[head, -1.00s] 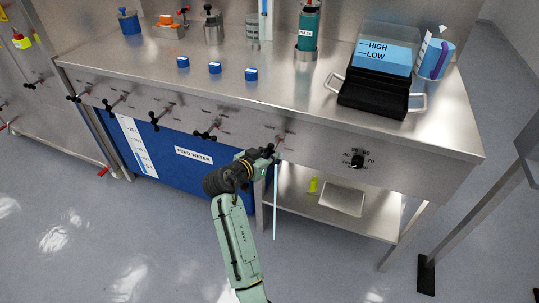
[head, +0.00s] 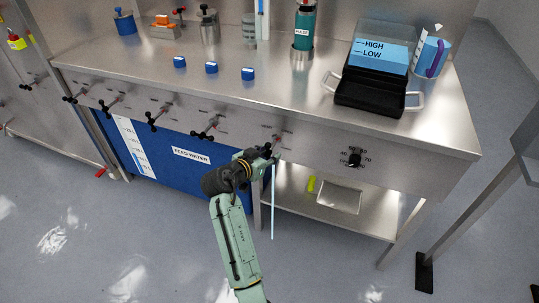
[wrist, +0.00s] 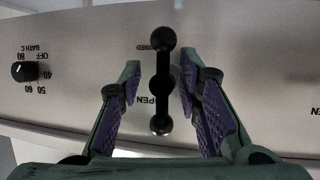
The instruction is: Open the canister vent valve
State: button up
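In the wrist view, a black bar-shaped valve handle (wrist: 160,88) with ball ends stands upright in the picture, in front of the metal panel. Partly covered words beside it read as "CLOSED" near its top and "OPEN" near its lower half. No name label for this valve is readable. My gripper (wrist: 159,76) is open, with one purple-padded finger on each side of the handle. The right finger looks closer to it, and contact cannot be told. In the head view, my gripper (head: 271,152) is at the bench's front panel and largely hides this handle.
Similar handles (head: 206,131) line the panel to the left. A bath dial (head: 355,158) is to the right. A grey canister (head: 208,24), blue blocks (head: 211,68) and an open black case (head: 369,94) stand on the bench. A thin pale rod (head: 272,205) hangs below my gripper.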

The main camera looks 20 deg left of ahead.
jog(key=v, duration=1.1)
jog(key=shift+s+r, duration=0.2)
jog(key=shift+s, duration=0.15)
